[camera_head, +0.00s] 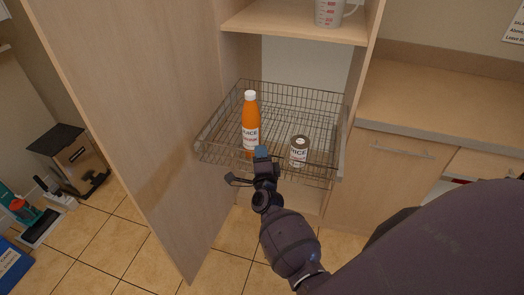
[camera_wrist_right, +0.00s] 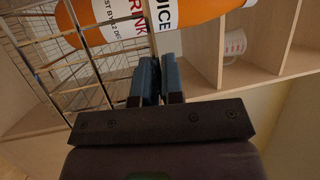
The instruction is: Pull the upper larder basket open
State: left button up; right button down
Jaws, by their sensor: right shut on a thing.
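The larder basket (camera_head: 215,128) is a wire basket in the tall wooden cabinet. Its front stands out past the cabinet's side panel, over the floor. An orange juice drink bottle (camera_head: 250,120) stands upright in it, with a small tin (camera_head: 299,151) to its right. My right gripper (camera_head: 261,153) is at the middle of the basket's front. In the right wrist view its blue fingers (camera_wrist_right: 160,80) are shut on the front wire, close before the bottle (camera_wrist_right: 150,15); the exact grip is partly hidden by the fingers. My left gripper is not in view.
The cabinet door (camera_head: 130,100) stands open on the left. A shelf (camera_head: 290,24) above holds a measuring jug (camera_head: 330,12). A counter (camera_head: 440,100) with drawers is at the right. A coffee machine (camera_head: 72,160) stands at the far left. The tiled floor (camera_head: 225,265) in front is clear.

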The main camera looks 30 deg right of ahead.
jog(key=shift+s+a, duration=0.3)
jog(key=c, duration=1.3)
grip_release()
jog(key=p+v, duration=0.1)
jog(key=v, duration=0.9)
jog(key=shift+s+f, duration=0.15)
jog(key=shift+s, duration=0.2)
jog(key=shift+a, duration=0.15)
